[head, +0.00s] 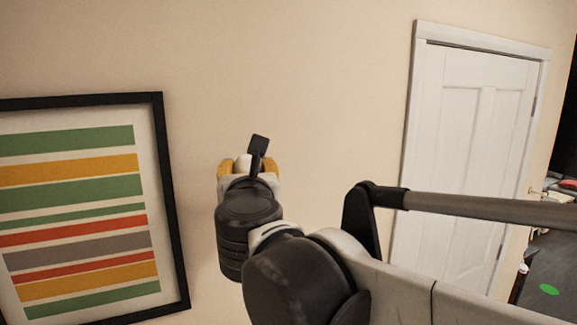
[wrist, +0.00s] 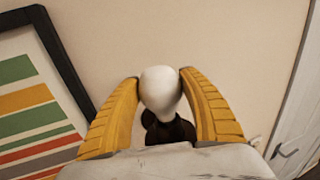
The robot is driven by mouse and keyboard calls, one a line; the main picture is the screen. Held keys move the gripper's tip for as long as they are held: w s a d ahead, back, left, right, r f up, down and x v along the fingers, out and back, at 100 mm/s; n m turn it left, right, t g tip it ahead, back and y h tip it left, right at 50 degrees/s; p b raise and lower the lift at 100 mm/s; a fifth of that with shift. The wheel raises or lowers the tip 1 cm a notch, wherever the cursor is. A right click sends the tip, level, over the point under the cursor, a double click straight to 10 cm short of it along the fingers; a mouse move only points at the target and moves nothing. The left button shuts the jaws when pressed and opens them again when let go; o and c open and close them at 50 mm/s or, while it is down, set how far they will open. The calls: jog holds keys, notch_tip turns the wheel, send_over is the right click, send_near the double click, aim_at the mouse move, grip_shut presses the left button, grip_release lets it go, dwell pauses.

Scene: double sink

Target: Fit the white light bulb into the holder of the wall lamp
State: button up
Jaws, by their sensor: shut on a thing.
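My gripper (wrist: 160,85) has its two yellow fingers closed on the white light bulb (wrist: 160,88), one on each side. The round end of the bulb faces up in the wrist view and its narrower part points down toward a dark brown piece (wrist: 170,131). I cannot tell whether this piece is the lamp holder, or whether the bulb touches it. In the head view my gripper (head: 243,166) is in front of the bare wall, with a bit of the white bulb (head: 243,161) showing between the fingers. I cannot make out the wall lamp for certain in either view.
A black-framed picture with coloured stripes (head: 80,205) hangs on the left of the beige wall (head: 320,120). A white door (head: 465,150) is on the right. The wall between them is bare around my gripper. Cluttered dark surfaces show at the far right edge.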

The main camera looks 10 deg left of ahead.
jog(key=shift+f, duration=0.2)
jog(key=o, duration=0.9)
jog(key=shift+o, duration=0.2)
jog(key=v, duration=1.2)
